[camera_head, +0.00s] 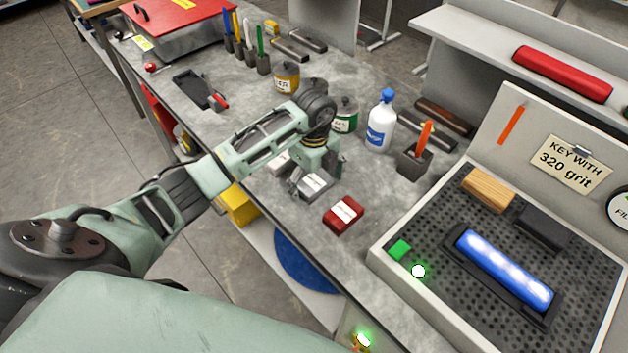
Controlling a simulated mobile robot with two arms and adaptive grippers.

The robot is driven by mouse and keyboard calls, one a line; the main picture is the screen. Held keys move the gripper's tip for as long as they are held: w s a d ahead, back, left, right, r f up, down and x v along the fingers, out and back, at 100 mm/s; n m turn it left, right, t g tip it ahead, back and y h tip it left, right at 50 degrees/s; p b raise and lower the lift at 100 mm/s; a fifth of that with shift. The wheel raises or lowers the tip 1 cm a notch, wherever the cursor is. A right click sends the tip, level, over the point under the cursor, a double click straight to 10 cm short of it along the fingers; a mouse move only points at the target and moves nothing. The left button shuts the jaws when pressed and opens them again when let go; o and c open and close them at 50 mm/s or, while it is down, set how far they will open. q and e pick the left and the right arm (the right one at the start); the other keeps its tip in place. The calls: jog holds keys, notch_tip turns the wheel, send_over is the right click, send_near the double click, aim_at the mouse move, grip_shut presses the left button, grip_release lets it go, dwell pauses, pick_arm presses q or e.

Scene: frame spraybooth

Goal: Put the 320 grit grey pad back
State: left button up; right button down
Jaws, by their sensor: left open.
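My left gripper (317,176) reaches in from the left and points down over the bench, its fingers open. A grey pad with a white label (315,183) lies on the bench right at the fingers, partly covered by them; I cannot tell whether they touch it. Another greyish pad (279,163) lies just to the left, partly hidden by my arm. A red pad with a white label (344,215) lies nearer the bench's front edge. The labels are too small to read. A sign (571,163) says "KEY WITH 320 grit". My right gripper is not in view.
A perforated tray (378,252) at right holds a lit blue bar (505,268), a wooden block (488,189) and a dark block (543,228). A white bottle with a blue cap (381,128), cans (286,78) and a holder (413,163) stand behind the gripper.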

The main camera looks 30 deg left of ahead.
aim_at(314, 181)
pick_arm(q)
jog(key=shift+w+r+b, duration=0.1)
jog(key=shift+r+b, duration=0.2)
jog(key=shift+r, duration=0.15)
notch_tip(314, 181, up, 11)
jog(key=b, duration=0.2)
jog(key=shift+r, duration=0.15)
